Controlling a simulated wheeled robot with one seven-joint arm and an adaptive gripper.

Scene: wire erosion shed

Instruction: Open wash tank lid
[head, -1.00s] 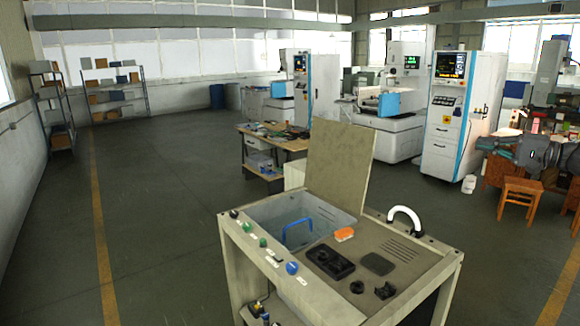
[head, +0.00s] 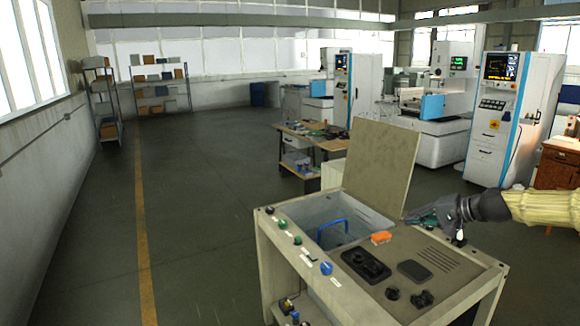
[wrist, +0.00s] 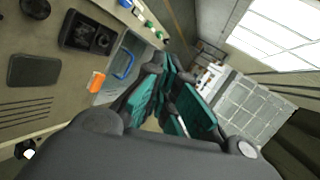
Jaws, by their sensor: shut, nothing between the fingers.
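The wash tank lid (head: 382,165) is a flat beige panel. It stands raised and leans back at the rear of the open wash tank (head: 360,218). A blue handle (head: 332,229) shows inside the grey tank. My gripper (head: 412,217) is at the right of the lid, near its lower right corner, above the bench top; I cannot tell whether it touches the lid. In the wrist view the teal fingers of my gripper (wrist: 180,95) are shut and empty, with the tank (wrist: 123,60) to their left.
On the bench top (head: 455,275) lie an orange block (head: 381,237), a black tray (head: 366,265), a dark pad (head: 415,271) and small black parts (head: 422,299). Buttons line the front left edge. A work table (head: 310,147) and machines stand behind. The floor at left is clear.

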